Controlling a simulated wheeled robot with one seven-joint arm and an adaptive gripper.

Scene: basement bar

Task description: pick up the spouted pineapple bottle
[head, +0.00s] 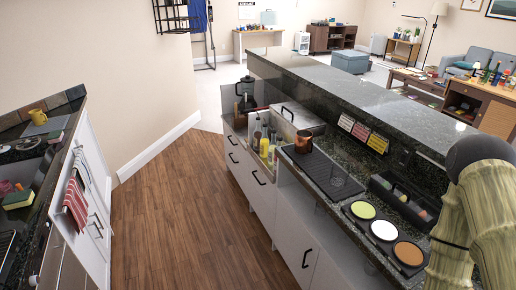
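Several bottles stand close together at the sink end of the bar counter. One yellow bottle (264,147) is among them, but it is too small to tell whether it is the spouted pineapple bottle. A pale bottle (257,133) is just behind it. My arm shows at the right edge, large and close, well apart from the bottles. My gripper is not in view.
A tray with green, white and orange rounds (383,231) is closer. A raised granite ledge (360,95) runs behind. The wooden floor (185,215) is clear.

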